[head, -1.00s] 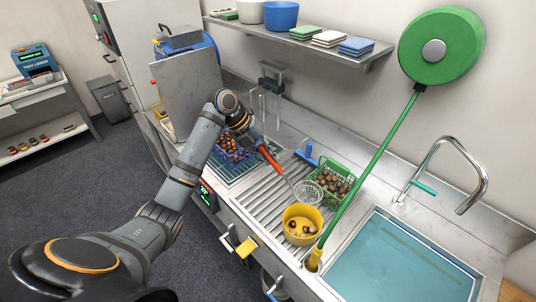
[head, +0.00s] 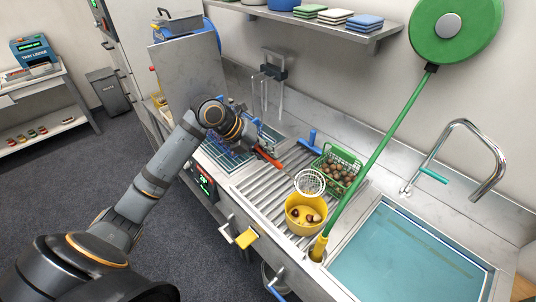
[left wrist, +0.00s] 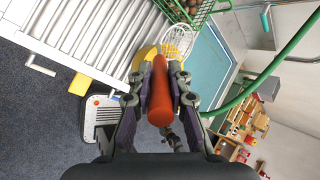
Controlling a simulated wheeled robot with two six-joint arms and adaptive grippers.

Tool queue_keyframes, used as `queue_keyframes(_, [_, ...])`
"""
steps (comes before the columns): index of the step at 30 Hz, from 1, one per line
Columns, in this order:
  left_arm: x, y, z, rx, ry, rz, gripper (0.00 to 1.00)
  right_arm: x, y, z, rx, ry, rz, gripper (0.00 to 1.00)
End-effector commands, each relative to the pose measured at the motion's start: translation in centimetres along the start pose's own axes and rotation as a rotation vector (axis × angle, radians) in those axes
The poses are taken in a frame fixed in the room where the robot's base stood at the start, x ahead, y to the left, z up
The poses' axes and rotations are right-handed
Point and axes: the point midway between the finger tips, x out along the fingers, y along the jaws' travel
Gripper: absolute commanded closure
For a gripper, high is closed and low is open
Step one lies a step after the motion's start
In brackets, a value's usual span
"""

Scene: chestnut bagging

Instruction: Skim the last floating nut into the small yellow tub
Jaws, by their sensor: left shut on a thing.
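My left gripper (head: 254,147) is shut on the red handle (head: 268,159) of a skimmer. The skimmer's round white wire mesh (head: 310,181) is tilted at the back rim of the small yellow tub (head: 302,230); I cannot tell if it touches. No nut shows clearly in the mesh. A few brown nuts (head: 310,218) lie in the tub. In the left wrist view the handle (left wrist: 160,92) runs between the fingers, with the mesh (left wrist: 178,39) beyond. The sink water (head: 400,262) shows no floating nut. My right gripper is out of view.
A green basket of nuts (head: 357,164) stands behind the tub on the ribbed drainboard. A green pole (head: 375,160) with a large round head slants up from beside the tub. A tap (head: 470,140) stands over the sink.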

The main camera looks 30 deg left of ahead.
Motion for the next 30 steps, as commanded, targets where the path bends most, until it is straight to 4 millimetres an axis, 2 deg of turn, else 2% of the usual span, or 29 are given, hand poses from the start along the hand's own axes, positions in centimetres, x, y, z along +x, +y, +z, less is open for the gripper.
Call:
queue_keyframes(1, [0.2,0.5,-0.5,0.014,-0.019,0.001,1.00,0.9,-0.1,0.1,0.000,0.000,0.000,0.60])
queue_keyframes(5, [-0.1,0.2,-1.5,0.048,-0.058,-0.015,1.00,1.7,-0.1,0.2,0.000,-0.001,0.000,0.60])
queue_keyframes(6, [-0.7,-0.1,-1.3,0.048,-0.069,-0.016,1.00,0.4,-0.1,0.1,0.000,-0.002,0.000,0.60])
queue_keyframes(7, [-0.7,0.0,-1.4,0.050,-0.077,-0.016,1.00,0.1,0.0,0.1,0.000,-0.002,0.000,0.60])
queue_keyframes(30, [-1.2,0.6,-5.8,0.204,-0.313,-0.091,1.00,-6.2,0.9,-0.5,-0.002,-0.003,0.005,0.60])
